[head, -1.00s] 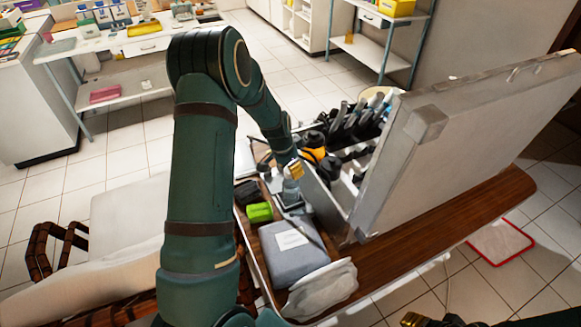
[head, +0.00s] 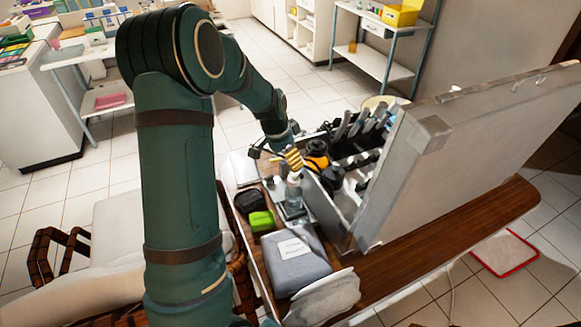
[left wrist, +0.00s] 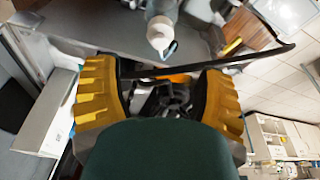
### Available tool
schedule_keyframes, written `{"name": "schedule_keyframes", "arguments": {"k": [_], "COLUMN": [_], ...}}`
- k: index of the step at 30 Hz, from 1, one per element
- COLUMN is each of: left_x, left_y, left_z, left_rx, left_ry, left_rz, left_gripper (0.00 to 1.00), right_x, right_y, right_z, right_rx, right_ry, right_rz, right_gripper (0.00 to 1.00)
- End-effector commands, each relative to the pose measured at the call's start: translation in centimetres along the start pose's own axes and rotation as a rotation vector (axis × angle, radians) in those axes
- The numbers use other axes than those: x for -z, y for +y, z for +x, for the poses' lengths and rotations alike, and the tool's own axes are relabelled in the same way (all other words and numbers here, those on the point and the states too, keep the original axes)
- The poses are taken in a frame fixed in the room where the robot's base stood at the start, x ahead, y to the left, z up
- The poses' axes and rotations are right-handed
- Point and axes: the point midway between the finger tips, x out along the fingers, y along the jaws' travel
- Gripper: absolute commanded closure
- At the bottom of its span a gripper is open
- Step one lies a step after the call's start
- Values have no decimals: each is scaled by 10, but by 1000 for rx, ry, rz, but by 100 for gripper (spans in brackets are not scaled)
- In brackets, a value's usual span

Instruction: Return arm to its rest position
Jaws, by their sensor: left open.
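My left arm (head: 180,180) rises from the bottom of the head view, bends at the top and reaches down toward the open case. My left gripper (head: 292,158) has ridged yellow fingertips and hangs just above a small clear bottle (head: 293,188). In the left wrist view the two yellow fingers stand wide apart with nothing held between them, so the left gripper (left wrist: 160,95) is open. A bottle with a pale nozzle (left wrist: 159,35) shows beyond the fingers, and a thin dark cable-like strip (left wrist: 240,60) crosses there. My right gripper is not in view.
The open grey case (head: 470,150) stands on a wooden table (head: 440,262), its raised lid on the right. Handpieces (head: 355,125) fill it. A tray edge (head: 258,268) holds a grey pouch (head: 295,262) and green box (head: 261,221). A pale recliner (head: 125,230) stands left.

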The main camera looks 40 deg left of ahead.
Motion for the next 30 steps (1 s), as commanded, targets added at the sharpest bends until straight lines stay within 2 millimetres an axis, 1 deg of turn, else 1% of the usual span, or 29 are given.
{"name": "schedule_keyframes", "arguments": {"k": [1, 3, 6, 23, 26, 29, 30], "left_x": [0, 1, 0, 0, 3, 8, 11], "left_y": [0, 0, 0, 0, 0, 0, 0], "left_z": [-8, -15, -21, -24, -34, -55, -66], "left_rx": [1, 1, 0, 0, 0, 0, 0], "left_ry": [2, 2, 0, 0, 0, 0, 0], "left_rz": [1, 1, 0, 0, 0, 0, 0], "left_gripper": [30, 30, 30, 30, 30, 30, 30], "right_x": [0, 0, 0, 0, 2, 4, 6], "right_y": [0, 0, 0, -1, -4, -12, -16], "right_z": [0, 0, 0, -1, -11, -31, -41], "right_rx": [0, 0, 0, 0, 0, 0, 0], "right_ry": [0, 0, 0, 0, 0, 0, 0], "right_rz": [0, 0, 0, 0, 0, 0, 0], "right_gripper": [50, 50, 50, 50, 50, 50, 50]}}
